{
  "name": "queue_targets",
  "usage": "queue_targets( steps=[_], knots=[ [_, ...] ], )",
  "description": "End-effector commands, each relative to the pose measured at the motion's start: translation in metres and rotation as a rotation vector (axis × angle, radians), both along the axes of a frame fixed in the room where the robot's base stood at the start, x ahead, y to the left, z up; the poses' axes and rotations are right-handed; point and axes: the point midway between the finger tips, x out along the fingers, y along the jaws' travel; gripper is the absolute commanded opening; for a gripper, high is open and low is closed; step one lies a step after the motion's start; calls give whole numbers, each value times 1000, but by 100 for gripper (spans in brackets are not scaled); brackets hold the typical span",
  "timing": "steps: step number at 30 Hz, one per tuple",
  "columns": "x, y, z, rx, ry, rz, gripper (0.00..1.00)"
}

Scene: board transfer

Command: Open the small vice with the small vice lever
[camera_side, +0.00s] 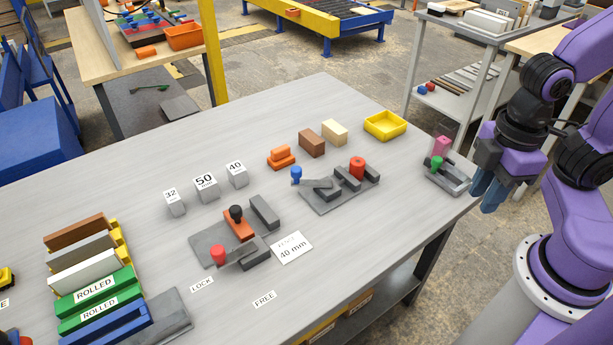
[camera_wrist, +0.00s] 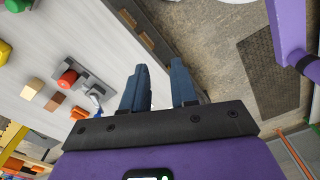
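My gripper (camera_side: 487,192) hangs fingers-down by the table's right end. Its two blue fingers stand apart and empty in the wrist view (camera_wrist: 159,68). No label marks the small vice. One grey fixture (camera_side: 335,199) has jaw blocks, a blue-knobbed lever (camera_side: 296,174) and a red knob (camera_side: 357,166); its lever also shows in the wrist view (camera_wrist: 97,91). A smaller grey fixture (camera_side: 455,183), with a pink block (camera_side: 441,146) and a green knob (camera_side: 436,163), sits just left of my gripper. I cannot tell whether either fixture's jaws are open.
Another grey fixture (camera_side: 205,243) has black and red knobs, beside a "40 mm" card (camera_side: 291,247). Orange, brown and tan blocks (camera_side: 334,132) and a yellow tray (camera_side: 385,125) stand behind. Numbered weights (camera_side: 206,188) and a rack of bars stand left. The table's front right is clear.

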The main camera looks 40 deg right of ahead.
Motion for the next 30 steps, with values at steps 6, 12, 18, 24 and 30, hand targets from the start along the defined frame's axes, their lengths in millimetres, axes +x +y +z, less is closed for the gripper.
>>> queue_targets(
  steps=[6, 12, 18, 24, 30],
  knots=[
    [10, 14, -6, 38, 5, 10, 0],
    [39, 50, -21, 137, -7, 26, 0],
    [77, 85, -36, 232, -60, 29, 0],
    [118, 111, -51, 294, -151, 18, 0],
    [162, 127, -65, 315, -270, -2, 0]
  ],
)
